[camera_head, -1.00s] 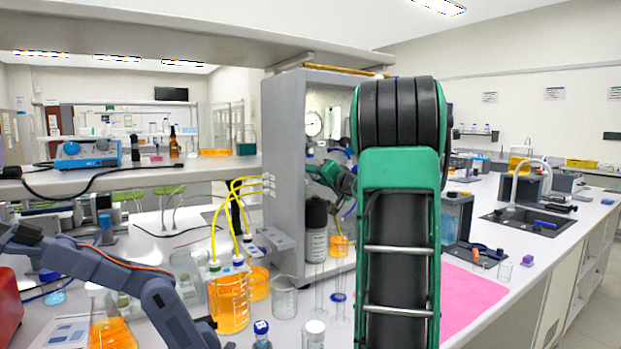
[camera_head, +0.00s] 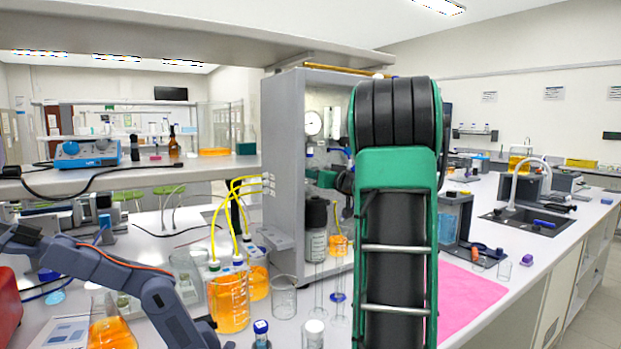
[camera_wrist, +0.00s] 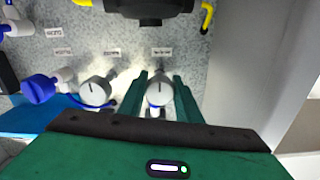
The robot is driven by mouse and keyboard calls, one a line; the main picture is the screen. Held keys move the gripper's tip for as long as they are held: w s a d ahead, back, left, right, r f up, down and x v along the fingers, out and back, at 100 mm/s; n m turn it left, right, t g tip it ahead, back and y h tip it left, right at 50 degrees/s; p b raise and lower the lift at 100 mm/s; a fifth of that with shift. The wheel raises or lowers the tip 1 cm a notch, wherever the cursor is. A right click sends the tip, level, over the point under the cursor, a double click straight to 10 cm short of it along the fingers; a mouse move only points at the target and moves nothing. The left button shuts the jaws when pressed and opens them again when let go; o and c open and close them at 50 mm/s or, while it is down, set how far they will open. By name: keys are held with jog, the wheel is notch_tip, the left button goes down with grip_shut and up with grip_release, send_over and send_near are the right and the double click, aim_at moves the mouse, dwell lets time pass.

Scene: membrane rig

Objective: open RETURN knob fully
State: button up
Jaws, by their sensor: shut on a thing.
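In the wrist view, a grey-white knob (camera_wrist: 159,91) with a dark line across its face sits on the speckled panel. My gripper (camera_wrist: 160,88) has its green fingers on both sides of this knob and is shut on it. The label (camera_wrist: 162,51) by this knob is too small to read, so I cannot confirm that it says RETURN. In the head view, my arm hides much of the rig's inside, and the held knob cannot be made out.
A second grey knob (camera_wrist: 96,92) is close on the left, with a blue knob (camera_wrist: 40,88) beyond it. A dark fitting (camera_wrist: 148,6) is at the panel's top. In the head view, the grey rig cabinet (camera_head: 284,170) surrounds the work area; orange-filled bottles (camera_head: 229,300) stand in front.

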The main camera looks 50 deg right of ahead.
jog(key=shift+w+a+f, duration=0.1)
jog(key=shift+a+f, duration=0.05)
jog(key=shift+f, duration=0.05)
jog(key=o, duration=1)
jog(key=shift+o, duration=0.2)
jog(key=shift+r, duration=0.1)
jog(key=v, duration=1)
jog(key=shift+s, duration=0.3)
jog(key=shift+a, duration=0.15)
